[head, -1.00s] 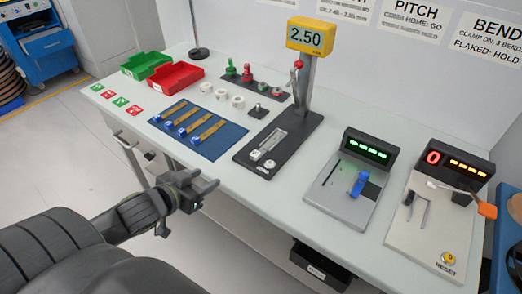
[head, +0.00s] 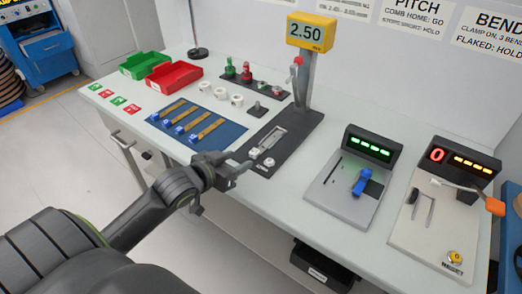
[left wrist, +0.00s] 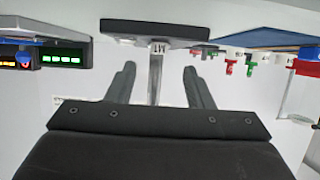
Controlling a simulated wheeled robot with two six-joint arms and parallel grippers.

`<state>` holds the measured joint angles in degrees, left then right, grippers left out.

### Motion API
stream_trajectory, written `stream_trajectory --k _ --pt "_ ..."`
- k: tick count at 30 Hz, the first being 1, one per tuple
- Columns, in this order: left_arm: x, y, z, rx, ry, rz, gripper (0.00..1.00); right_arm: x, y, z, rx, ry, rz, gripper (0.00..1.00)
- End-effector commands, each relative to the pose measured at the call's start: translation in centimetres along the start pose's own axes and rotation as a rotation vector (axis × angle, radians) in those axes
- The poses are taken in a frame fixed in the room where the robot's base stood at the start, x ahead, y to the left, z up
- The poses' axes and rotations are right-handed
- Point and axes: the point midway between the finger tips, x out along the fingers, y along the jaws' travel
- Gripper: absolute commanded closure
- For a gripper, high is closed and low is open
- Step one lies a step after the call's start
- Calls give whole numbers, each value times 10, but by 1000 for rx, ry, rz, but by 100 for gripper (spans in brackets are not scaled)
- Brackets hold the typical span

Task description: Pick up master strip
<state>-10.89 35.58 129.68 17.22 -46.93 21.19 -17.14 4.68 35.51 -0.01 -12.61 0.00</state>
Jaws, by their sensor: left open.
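Several tan strips with blue ends (head: 208,129) lie side by side on a blue mat (head: 228,143). My left gripper (head: 238,168) is at the table's front edge, by the near end of the fixture. In the left wrist view its fingers (left wrist: 158,88) are apart with nothing held between them. My right gripper is out of view.
A post with a yellow 2.50 display (head: 310,33) rises behind the fixture. A green bin (head: 145,65) and a red bin (head: 174,76) stand at the back left. A grey station (head: 342,200) with a blue lever is to the right.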

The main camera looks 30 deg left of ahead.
Motion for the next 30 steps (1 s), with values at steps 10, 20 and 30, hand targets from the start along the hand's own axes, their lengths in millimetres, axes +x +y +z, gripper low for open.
stream_trajectory --k 10,20,30 --pt "30 1 -2 -3 2 0 53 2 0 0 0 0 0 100" --pt "67 2 -2 -1 1 1 53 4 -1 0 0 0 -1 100" --pt "68 1 -2 0 0 0 66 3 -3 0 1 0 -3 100"
